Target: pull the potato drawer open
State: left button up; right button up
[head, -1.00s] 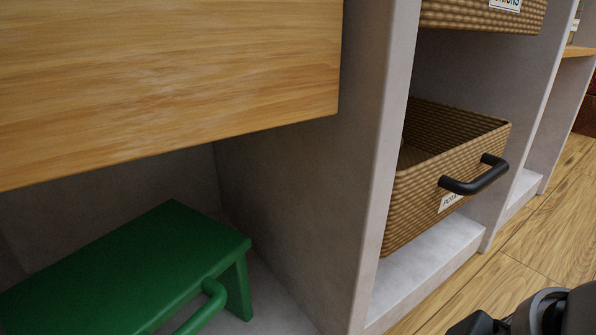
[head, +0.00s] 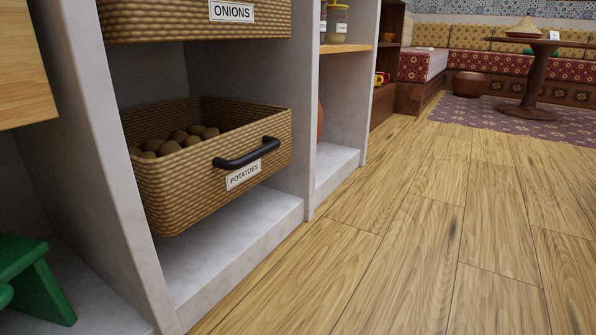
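The potato drawer (head: 215,187) is a woven brown basket in the lower bay of a pale plaster shelf unit, left of centre in the head view. Its front has a black bar handle (head: 247,153) and a white label (head: 243,176) reading POTATOES. Several brown potatoes (head: 173,147) show inside behind the front wall. A gap shows below the drawer, above the bay's floor. Neither of my grippers is in the head view.
The onions basket (head: 190,24) hangs directly above. A green stool (head: 38,285) stands in the bay at left. The wooden floor (head: 400,260) in front is clear. A round table (head: 535,65) and cushioned bench stand far back.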

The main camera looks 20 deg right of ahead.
aim_at(191, 156)
jog(key=k+l+z, duration=0.1)
jog(key=z, duration=0.15)
jog(key=i+l+u, duration=0.35)
jog(key=i+l, duration=0.15)
jog(key=l, duration=0.15)
jog(key=i+l+u, duration=0.2)
jog(key=l, duration=0.2)
jog(key=i+l+u, duration=0.15)
jog(key=l, duration=0.25)
jog(key=i+l+u, duration=0.2)
jog(key=i, duration=0.25)
